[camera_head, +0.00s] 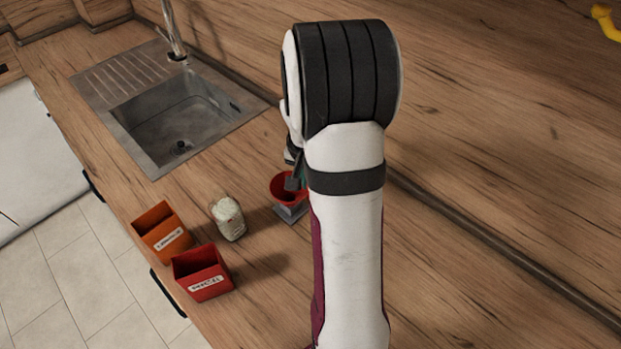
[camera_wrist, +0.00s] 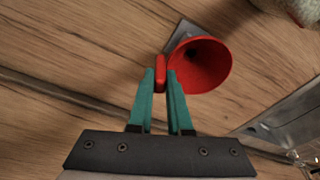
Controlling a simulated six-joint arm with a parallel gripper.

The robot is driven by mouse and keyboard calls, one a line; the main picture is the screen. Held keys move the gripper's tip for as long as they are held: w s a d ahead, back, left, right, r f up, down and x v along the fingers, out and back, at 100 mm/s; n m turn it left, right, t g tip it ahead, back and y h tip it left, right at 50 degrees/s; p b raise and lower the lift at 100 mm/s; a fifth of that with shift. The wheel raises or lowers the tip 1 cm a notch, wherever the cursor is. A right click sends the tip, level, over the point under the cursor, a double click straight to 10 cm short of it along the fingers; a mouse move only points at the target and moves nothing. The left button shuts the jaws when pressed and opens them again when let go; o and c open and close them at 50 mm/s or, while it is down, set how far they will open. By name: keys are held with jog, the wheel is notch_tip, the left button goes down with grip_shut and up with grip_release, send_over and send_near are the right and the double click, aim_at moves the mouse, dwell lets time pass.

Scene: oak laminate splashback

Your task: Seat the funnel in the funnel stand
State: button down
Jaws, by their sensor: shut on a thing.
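The red funnel (camera_head: 287,187) shows in the head view just left of my arm, its wide mouth facing up. It also shows in the wrist view (camera_wrist: 208,72), where my gripper (camera_wrist: 163,78) is shut on a red tab at the funnel's side. The grey funnel stand (camera_head: 291,213) is below the funnel in the head view. In the wrist view a grey corner of the stand (camera_wrist: 181,35) shows behind the funnel. The funnel hides most of the stand and its own spout, so I cannot tell whether the spout is inside the stand.
A jar with pale contents (camera_head: 228,218) stands left of the funnel. An orange labelled bin (camera_head: 161,233) and a red labelled bin (camera_head: 203,273) stand near the counter's front edge. A sink (camera_head: 178,118) lies behind them. The wooden splashback rises at right.

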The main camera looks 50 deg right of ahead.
jog(key=c, duration=0.8)
grip_release()
jog(key=shift+o, duration=0.2)
notch_tip(320, 180, up, 16)
jog(key=a, duration=0.2)
jog(key=shift+s+f, duration=0.2)
jog(key=shift+s, duration=0.25)
jog(key=shift+a, duration=0.1)
jog(key=s+a+n+y, duration=0.1)
jog(key=s+a+n, duration=0.3)
jog(key=a, duration=1)
jog(key=s+a+f+n+y, duration=0.2)
jog(key=s+a+f+n, duration=0.2)
jog(key=s+a, duration=0.7)
jog(key=shift+s+a+f+g, duration=0.2)
jog(key=shift+a+f+g, duration=0.2)
jog(key=shift+a, duration=0.25)
